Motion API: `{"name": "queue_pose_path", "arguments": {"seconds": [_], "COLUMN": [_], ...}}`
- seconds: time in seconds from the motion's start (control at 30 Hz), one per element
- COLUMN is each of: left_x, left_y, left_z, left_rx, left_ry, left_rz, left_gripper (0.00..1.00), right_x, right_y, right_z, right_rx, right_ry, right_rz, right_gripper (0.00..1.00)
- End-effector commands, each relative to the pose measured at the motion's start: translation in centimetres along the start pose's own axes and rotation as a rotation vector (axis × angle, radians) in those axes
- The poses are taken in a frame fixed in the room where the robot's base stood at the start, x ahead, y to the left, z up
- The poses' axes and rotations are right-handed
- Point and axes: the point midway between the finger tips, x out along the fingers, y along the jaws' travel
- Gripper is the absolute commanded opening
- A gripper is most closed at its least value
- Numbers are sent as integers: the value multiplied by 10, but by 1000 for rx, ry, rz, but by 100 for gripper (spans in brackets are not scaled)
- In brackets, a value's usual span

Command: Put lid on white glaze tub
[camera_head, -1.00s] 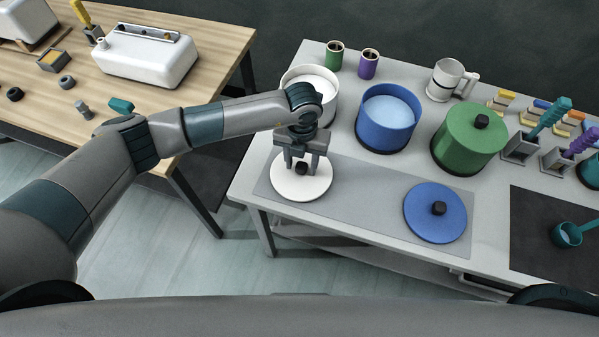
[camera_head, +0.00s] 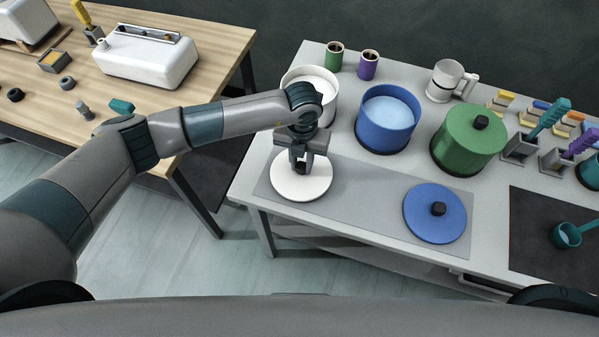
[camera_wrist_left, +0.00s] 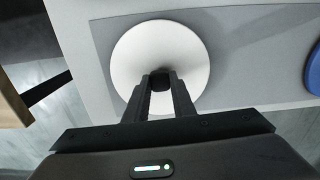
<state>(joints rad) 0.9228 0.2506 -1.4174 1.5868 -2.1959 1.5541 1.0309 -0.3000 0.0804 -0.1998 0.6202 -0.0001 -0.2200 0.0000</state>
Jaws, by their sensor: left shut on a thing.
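The white lid (camera_head: 301,186) is a round disc with a dark knob, lying at the left end of the grey mat in the head view. It also shows in the left wrist view (camera_wrist_left: 190,50). My left gripper (camera_head: 300,165) is above the lid, its fingers shut on the dark knob (camera_wrist_left: 162,78). The lid appears to rest on the mat or very close to it. The white glaze tub (camera_head: 322,97) stands open just behind, with white glaze inside. It is partly hidden by my left wrist. My right gripper is not in view.
The blue tub (camera_head: 385,125) stands open right of the white one, and the green tub (camera_head: 462,150) has its lid on. The blue lid (camera_head: 435,222) lies on the mat's right side. Two small cups (camera_head: 335,54) (camera_head: 369,63) and a white mug (camera_head: 446,80) stand at the back.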

Motion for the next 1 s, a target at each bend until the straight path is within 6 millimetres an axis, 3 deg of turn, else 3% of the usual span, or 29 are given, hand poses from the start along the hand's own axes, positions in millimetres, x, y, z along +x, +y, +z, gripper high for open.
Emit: {"name": "queue_pose_path", "arguments": {"seconds": [0.53, 1.0], "left_x": [-5, -23], "left_y": [0, 0], "left_z": [0, 0], "left_rx": [0, -1], "left_ry": [-1, 0], "left_rz": [0, -1], "left_gripper": [0, 0], "right_x": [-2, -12], "right_y": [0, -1], "right_z": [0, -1], "right_rx": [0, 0], "right_ry": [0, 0], "right_rz": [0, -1], "right_gripper": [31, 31]}}
